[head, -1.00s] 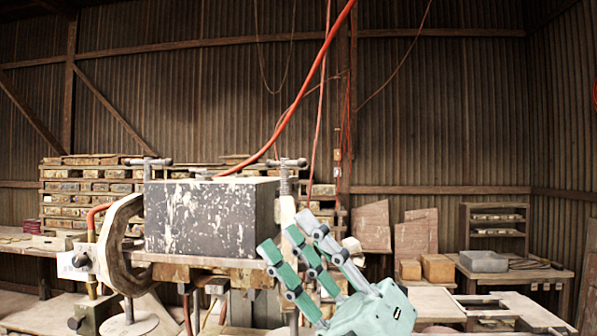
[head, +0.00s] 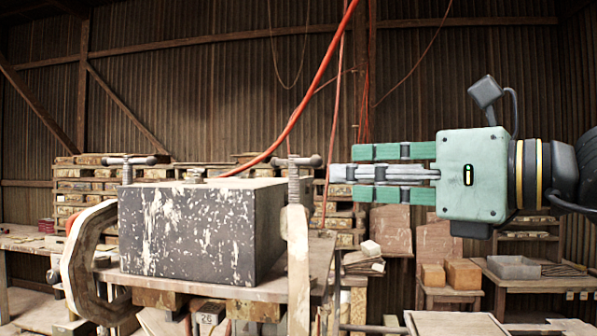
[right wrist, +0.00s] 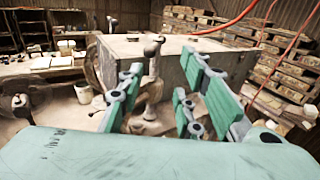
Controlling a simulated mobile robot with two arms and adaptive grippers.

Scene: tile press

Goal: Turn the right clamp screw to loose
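The right clamp screw (head: 297,163) has a T-shaped bar on a threaded rod and stands upright at the right end of the dark, paint-flecked block (head: 190,235). Its clamp frame (head: 298,260) reaches down beside the block. My right gripper (head: 338,173) is level, points left at the screw from the right, and its fingertips are a short way from the bar. In the right wrist view the gripper (right wrist: 162,78) is open and empty, with the screw (right wrist: 153,55) beyond and between the fingers. The left clamp screw (head: 127,162) stands at the block's left. My left gripper is not in view.
The block rests on a wooden press table (head: 285,287). A red hose (head: 310,85) hangs down behind it. Stacked wooden forms (head: 85,180) stand at the back. A side bench (head: 540,282) with a grey tray (head: 514,267) is at the right.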

